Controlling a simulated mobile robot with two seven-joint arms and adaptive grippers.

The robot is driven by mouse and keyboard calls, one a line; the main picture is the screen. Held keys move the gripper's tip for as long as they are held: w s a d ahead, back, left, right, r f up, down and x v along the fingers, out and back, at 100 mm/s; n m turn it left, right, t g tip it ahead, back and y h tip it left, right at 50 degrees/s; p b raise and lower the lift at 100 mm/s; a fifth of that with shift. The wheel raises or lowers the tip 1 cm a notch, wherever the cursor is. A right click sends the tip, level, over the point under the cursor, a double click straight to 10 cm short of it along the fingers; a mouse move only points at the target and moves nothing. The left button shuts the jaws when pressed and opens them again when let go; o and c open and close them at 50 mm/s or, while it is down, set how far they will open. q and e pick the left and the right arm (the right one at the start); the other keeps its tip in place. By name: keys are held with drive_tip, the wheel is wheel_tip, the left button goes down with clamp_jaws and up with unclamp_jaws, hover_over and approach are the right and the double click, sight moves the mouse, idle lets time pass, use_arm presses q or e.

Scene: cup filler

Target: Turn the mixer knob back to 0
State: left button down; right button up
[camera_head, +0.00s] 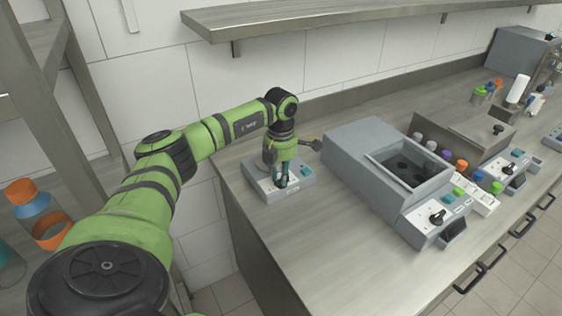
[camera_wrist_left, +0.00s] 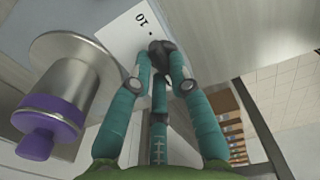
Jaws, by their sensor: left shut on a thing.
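The mixer (camera_head: 303,183) is a low grey unit on the left end of the counter. In the left wrist view its white dial plate (camera_wrist_left: 122,35) shows the number 10 and a dot. The black mixer knob (camera_wrist_left: 160,46) sits between the teal fingertips of my left gripper (camera_wrist_left: 163,70), which is shut on it. In the head view my left gripper (camera_head: 283,180) reaches down over the mixer's front and hides the knob. Which way the knob points cannot be made out. My right gripper is not in view.
A metal cup with a purple part (camera_wrist_left: 85,75) is close beside the gripper in the left wrist view. A large grey machine (camera_head: 365,155) stands right of the mixer, with bare counter between. A wall shelf (camera_head: 300,20) hangs above; a rack with bottles (camera_head: 45,215) is at left.

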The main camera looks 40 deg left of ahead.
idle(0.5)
use_arm(q)
drive_tip(key=c, duration=1.1)
unclamp_jaws()
drive_tip(key=shift+c, duration=0.2)
wheel_tip(320, 180, up, 12)
drive_tip(key=shift+d+f, duration=0.1)
